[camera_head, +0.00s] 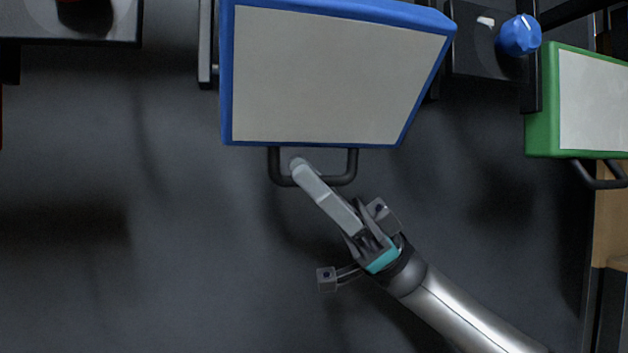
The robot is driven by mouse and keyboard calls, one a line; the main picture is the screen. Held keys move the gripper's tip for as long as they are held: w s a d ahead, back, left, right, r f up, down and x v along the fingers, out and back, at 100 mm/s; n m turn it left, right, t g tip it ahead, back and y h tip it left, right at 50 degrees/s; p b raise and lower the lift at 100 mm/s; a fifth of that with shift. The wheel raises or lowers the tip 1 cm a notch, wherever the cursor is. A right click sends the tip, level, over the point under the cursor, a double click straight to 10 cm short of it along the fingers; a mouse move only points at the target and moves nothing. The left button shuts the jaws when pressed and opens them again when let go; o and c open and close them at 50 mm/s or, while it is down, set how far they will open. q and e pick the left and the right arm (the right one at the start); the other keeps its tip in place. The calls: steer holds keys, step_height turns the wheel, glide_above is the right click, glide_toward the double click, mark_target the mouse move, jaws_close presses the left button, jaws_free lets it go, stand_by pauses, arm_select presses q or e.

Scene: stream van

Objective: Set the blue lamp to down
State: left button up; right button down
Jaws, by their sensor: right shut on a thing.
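The blue lamp (325,75) is a panel with a blue frame and a pale grey face, at the top middle of the head view. A black U-shaped handle (345,178) hangs from its lower edge. My right gripper (300,168) is shut on the handle near its left side, with the arm coming in from the lower right. The finger on the far side is mostly hidden. My left gripper is not in view.
A green-framed panel (540,110) with its own black handle (598,178) stands at the right. A blue knob (519,35) sits on a dark box between the panels. Another dark box (75,25) is at the top left. The dark area at lower left is clear.

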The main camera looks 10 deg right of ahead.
steer(key=c, duration=0.9)
jaws_free()
steer(key=shift+d, duration=0.1)
steer(key=b+v, duration=0.3)
steer(key=v, duration=1.2)
steer(key=shift+b, duration=0.35)
